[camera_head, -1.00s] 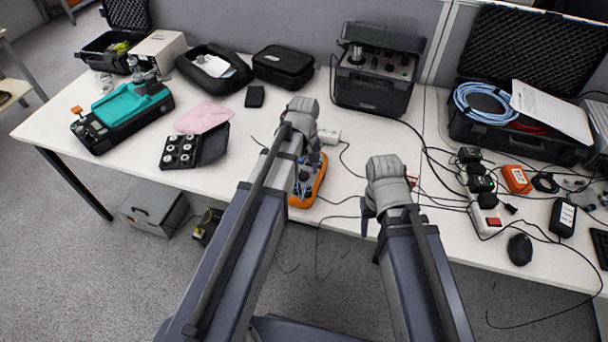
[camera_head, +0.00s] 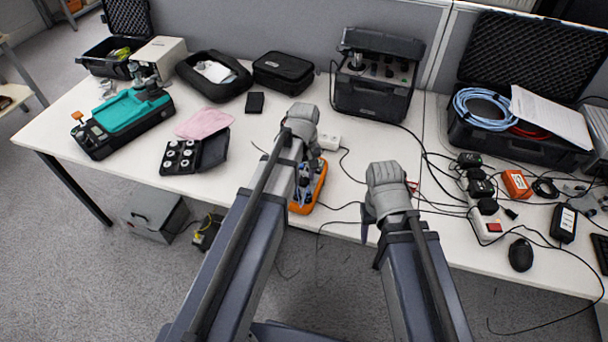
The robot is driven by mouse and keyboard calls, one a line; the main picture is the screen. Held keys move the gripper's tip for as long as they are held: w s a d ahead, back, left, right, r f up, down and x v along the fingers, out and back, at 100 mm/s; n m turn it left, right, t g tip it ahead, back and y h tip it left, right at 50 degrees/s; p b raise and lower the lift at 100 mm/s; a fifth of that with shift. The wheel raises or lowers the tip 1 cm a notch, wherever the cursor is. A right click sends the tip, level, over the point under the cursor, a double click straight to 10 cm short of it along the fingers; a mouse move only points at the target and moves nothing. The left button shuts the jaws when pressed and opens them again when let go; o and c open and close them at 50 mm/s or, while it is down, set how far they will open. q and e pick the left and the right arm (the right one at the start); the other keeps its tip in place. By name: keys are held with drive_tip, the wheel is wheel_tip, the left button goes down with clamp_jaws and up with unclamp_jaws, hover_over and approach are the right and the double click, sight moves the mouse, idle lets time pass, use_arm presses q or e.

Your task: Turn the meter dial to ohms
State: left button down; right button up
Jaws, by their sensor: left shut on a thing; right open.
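The meter (camera_head: 319,186) is an orange-edged handheld unit lying on the white table near its front edge, right beside my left arm. My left arm hides much of its face, so the dial is not clearly visible. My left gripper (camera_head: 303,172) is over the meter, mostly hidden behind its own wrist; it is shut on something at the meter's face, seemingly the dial. My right gripper (camera_head: 368,222) is open and empty at the table's front edge, right of the meter and apart from it.
Black cables run from the meter across the table (camera_head: 250,193). A white socket block (camera_head: 329,141) sits just behind it. A black case instrument (camera_head: 375,85) stands at the back. Chargers and a power strip (camera_head: 487,225) crowd the right side. A black tray (camera_head: 182,157) lies left.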

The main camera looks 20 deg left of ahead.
use_arm(q)
drive_tip(key=shift+m, duration=0.4)
drive_tip(key=m, duration=0.3)
drive_tip(key=shift+m, duration=2)
drive_tip(key=shift+c, duration=2.1)
unclamp_jaws()
drive_tip(key=shift+r, duration=0.1)
